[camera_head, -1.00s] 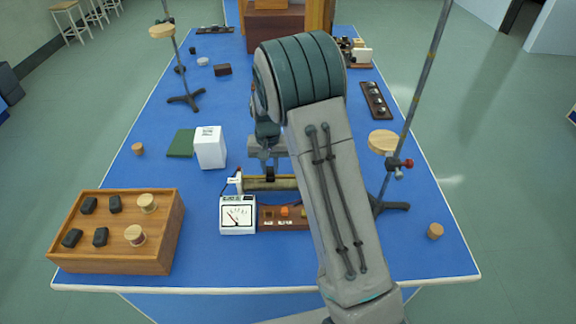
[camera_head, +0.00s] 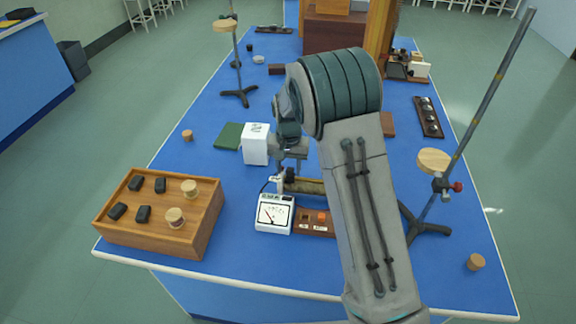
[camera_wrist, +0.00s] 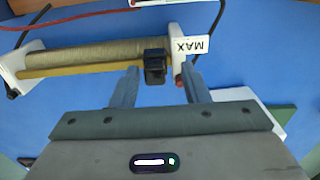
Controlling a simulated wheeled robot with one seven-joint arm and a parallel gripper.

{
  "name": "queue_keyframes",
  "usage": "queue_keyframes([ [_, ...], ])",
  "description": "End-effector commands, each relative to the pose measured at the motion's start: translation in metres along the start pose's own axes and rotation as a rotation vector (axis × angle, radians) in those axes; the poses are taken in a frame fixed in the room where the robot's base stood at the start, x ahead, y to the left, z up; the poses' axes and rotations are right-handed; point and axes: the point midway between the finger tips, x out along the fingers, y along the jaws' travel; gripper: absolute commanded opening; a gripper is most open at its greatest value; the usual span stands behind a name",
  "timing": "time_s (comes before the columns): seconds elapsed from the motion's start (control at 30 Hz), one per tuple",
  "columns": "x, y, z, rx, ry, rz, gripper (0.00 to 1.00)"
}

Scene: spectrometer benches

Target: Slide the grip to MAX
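The sliding resistor (camera_wrist: 85,52) has a wire-wound tube with a yellowish rod beside it. It also shows in the head view (camera_head: 310,187), partly behind my arm. Its black grip (camera_wrist: 154,66) is close to the end plate with the white MAX label (camera_wrist: 182,45), which reads upside down in the wrist view. I cannot tell whether the grip touches that plate. My gripper (camera_wrist: 160,74) is open, with one finger on each side of the grip. The left finger in the wrist view is nearer to it; contact is not clear.
A white block (camera_head: 256,144) is behind left, a wooden tray (camera_head: 199,245) left, and a stand (camera_head: 428,228) right of my arm.

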Motion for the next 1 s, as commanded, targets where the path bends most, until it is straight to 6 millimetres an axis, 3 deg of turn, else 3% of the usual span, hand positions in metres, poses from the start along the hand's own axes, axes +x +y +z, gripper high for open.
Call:
queue_keyframes([
  [0.17, -0.009, 0.0, -0.001, 0.001, 0.002, -0.001, 0.42],
  [0.27, -0.025, 0.0, -0.001, 0.001, 0.004, -0.002, 0.42],
  [0.7, -0.119, -0.002, 0.0, -0.003, 0.004, -0.002, 0.42],
  [1.0, -0.138, -0.002, 0.001, -0.003, 0.001, 0.0, 0.42],
])
